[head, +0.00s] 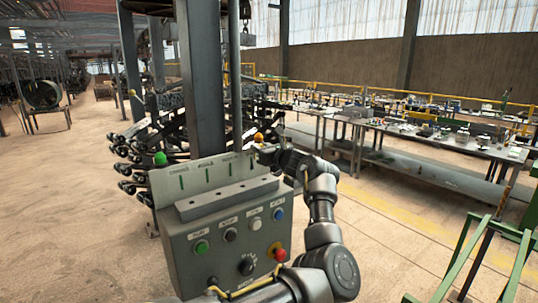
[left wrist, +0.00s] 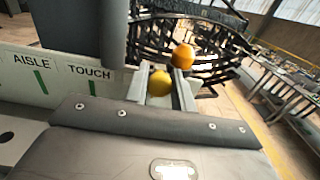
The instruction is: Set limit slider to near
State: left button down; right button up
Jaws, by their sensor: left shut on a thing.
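A grey control box (head: 225,245) stands in front of me, with an upright pale plate (head: 190,180) bearing green slots on top. In the left wrist view the plate (left wrist: 62,88) reads AISLE and TOUCH. My left gripper (head: 262,150) is at the plate's right end. In the left wrist view the left gripper (left wrist: 161,80) is shut on a yellow round knob (left wrist: 160,84) between its fingers. An orange ball (left wrist: 183,55) shows just beyond the fingertips, also in the head view (head: 259,137). I cannot read which slider is the limit one. My right gripper is out of view.
The box front carries several coloured buttons, a black dial (head: 246,266) and a red knob (head: 281,255). A green ball (head: 160,158) sits at the plate's left end. A grey post (head: 203,80) and a black rack (head: 135,165) stand behind. Workbenches (head: 425,135) line the right.

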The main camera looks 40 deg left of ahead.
pick_arm(q)
jog(key=c, duration=1.3)
grip_release()
jog(key=shift+s+a, duration=0.1)
jog(key=shift+s, duration=0.15)
jog(key=shift+o, duration=0.2)
jog(key=v, duration=0.1)
jog(key=b+v, duration=0.2)
jog(key=shift+f, duration=0.3)
jog(key=b+v, duration=0.4)
jog(key=v, duration=0.3)
jog(key=shift+d+r, duration=0.35)
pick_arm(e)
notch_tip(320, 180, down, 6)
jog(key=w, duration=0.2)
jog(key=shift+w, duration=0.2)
